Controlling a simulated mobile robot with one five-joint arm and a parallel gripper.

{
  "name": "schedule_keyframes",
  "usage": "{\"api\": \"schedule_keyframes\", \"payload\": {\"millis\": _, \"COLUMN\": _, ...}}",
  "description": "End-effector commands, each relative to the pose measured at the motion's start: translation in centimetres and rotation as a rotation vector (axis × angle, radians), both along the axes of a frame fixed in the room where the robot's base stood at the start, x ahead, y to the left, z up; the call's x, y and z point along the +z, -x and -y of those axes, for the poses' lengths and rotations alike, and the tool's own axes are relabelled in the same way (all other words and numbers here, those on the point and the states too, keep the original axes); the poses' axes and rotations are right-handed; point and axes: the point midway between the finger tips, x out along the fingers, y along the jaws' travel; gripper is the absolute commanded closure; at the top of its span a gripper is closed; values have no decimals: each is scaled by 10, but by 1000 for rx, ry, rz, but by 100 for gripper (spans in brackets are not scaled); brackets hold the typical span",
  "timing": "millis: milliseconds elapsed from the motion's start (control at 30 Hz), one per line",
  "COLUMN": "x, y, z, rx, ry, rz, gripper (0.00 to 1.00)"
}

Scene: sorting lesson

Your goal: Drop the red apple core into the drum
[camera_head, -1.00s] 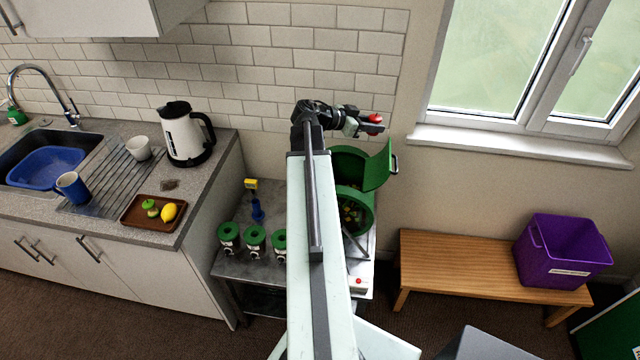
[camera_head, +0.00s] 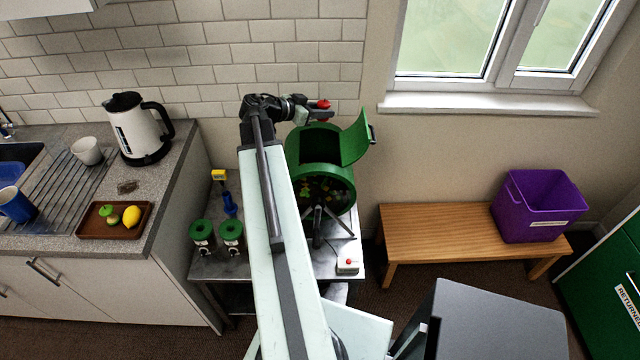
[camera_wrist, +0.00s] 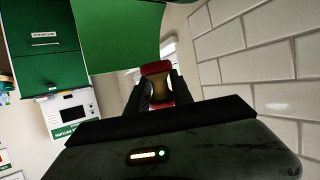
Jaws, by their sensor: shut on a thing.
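The red apple core (camera_wrist: 157,84) is between my gripper's fingers, with red ends and a pale waist in the wrist view. In the head view the core (camera_head: 323,104) shows as a small red spot at the tip of my gripper (camera_head: 318,112). My gripper is shut on it. The green drum (camera_head: 321,178) stands on a metal table, its hatch lid (camera_head: 355,137) swung open to the right. My gripper is above the drum's top, left of the lid. The hatch opening is partly hidden.
Green-lidded jars (camera_head: 232,232) and a white box with a red button (camera_head: 347,264) are on the metal table (camera_head: 215,266). A brown tray (camera_head: 98,228) with fruit is on the counter. A wooden bench (camera_head: 430,222) holds a purple crate (camera_head: 540,208).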

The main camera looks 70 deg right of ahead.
Motion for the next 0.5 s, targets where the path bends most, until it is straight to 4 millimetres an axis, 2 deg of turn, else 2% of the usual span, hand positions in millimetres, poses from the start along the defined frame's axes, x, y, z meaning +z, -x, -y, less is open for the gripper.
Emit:
{"api": "schedule_keyframes", "payload": {"millis": 33, "x": -38, "y": -1, "z": -2, "rx": 9, "ry": 0, "rz": 0, "gripper": 100}}
{"api": "schedule_keyframes", "payload": {"millis": 100, "x": -56, "y": -3, "z": -4, "rx": 22, "ry": 0, "rz": 0, "gripper": 100}}
{"api": "schedule_keyframes", "payload": {"millis": 200, "x": -63, "y": -5, "z": -4, "rx": 32, "ry": 0, "rz": 0, "gripper": 100}}
{"api": "schedule_keyframes", "payload": {"millis": 367, "x": -59, "y": -5, "z": -4, "rx": 35, "ry": 0, "rz": 0, "gripper": 100}}
{"api": "schedule_keyframes", "payload": {"millis": 500, "x": -69, "y": -5, "z": -4, "rx": 35, "ry": 1, "rz": 0, "gripper": 100}}
